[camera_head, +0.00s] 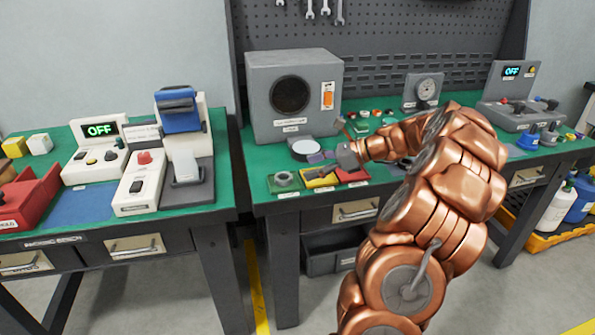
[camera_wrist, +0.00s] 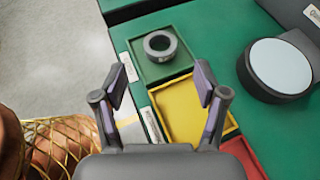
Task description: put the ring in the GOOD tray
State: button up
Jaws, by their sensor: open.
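A grey ring (camera_wrist: 164,57) lies flat in the green tray (camera_wrist: 184,64) in the wrist view. The ring (camera_head: 283,183) and the green tray (camera_head: 273,188) also show in the head view, at the front left of the right-hand bench. Small labels are on the bench by the trays, but I cannot read them. My gripper (camera_wrist: 166,78) is open with nothing between its fingers. Its fingertips are apart from the ring, toward the yellow tray. In the head view my gripper (camera_head: 332,158) is above the trays, partly hidden by my arm.
A yellow tray (camera_wrist: 180,105) and a red tray (camera_head: 352,175) sit right of the green one. A round pale-topped device (camera_wrist: 280,68) stands behind them, before a grey speaker-like box (camera_head: 293,95). A gap separates this bench from the left bench (camera_head: 220,180).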

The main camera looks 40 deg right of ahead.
jog(key=shift+v, duration=2.15)
jog(key=s+a+n+g, duration=0.3)
jog(key=a+n+g, duration=0.55)
jog(key=a, duration=1.45)
jog(key=s+a+f+n+g+h, duration=0.2)
jog(key=s+a+n+h, duration=0.1)
jog(key=s+a+n, duration=0.7)
jog(key=s+f+n+g+h, duration=0.1)
jog(key=s+f+n+h, duration=0.1)
jog(key=s, duration=0.7)
jog(key=s+f+n+h, duration=0.3)
jog(key=s+n, duration=0.3)
jog(key=s, duration=0.2)
jog(key=shift+s+d+f+g+h, duration=0.15)
jog(key=shift+s+d+g+h, duration=0.15)
jog(key=shift+s+g+h, duration=0.1)
jog(key=shift+n, duration=0.25)
